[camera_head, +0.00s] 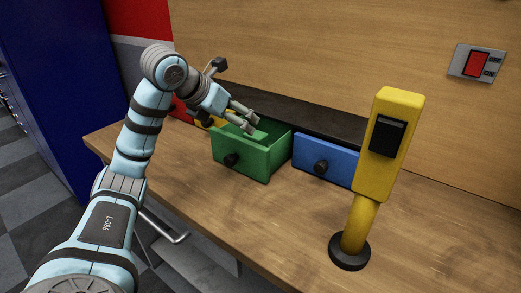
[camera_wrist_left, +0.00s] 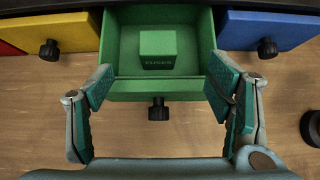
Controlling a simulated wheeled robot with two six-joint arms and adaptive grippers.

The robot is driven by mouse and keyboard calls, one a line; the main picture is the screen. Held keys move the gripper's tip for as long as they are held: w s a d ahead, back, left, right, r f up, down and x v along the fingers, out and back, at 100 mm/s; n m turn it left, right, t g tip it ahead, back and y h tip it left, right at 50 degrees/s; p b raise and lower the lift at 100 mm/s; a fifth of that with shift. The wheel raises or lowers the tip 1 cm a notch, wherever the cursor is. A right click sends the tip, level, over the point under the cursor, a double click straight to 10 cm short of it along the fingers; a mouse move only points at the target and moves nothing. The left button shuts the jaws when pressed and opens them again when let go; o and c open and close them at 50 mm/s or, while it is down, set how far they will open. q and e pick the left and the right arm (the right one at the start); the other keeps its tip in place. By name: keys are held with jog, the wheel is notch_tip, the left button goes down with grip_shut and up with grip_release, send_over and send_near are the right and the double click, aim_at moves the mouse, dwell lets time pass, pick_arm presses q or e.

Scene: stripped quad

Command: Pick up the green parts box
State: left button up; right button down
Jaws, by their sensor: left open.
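A small green box (camera_wrist_left: 158,49) with dark lettering on its front lies inside the pulled-out green drawer (camera_wrist_left: 190,87). In the head view the drawer (camera_head: 235,160) stands out from the row, with a dark round knob on its front. The small box is partly hidden there by my fingers. My left gripper (camera_head: 253,121) is over the open drawer, fingers apart and empty. In the left wrist view its fingers (camera_wrist_left: 160,78) are spread on both sides of the drawer's front, with the small box beyond and between them. My right gripper is not in view.
A blue drawer (camera_head: 325,158) is to the right of the green one; yellow (camera_head: 208,121) and red (camera_head: 180,108) ones are to the left. A yellow post (camera_head: 388,150) on a black base stands at the right. The wooden tabletop (camera_head: 260,215) in front is clear.

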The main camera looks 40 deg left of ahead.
aim_at(255, 134)
pick_arm(q)
jog(key=b+x, duration=0.1)
jog(key=x, duration=0.5)
jog(key=b+x, duration=0.1)
jog(key=x, duration=0.6)
jog(key=shift+s+a+f, duration=0.1)
jog(key=shift+s+f, duration=0.1)
jog(key=shift+s, duration=0.1)
jog(key=shift+w, duration=0.1)
jog(key=c, duration=1.3)
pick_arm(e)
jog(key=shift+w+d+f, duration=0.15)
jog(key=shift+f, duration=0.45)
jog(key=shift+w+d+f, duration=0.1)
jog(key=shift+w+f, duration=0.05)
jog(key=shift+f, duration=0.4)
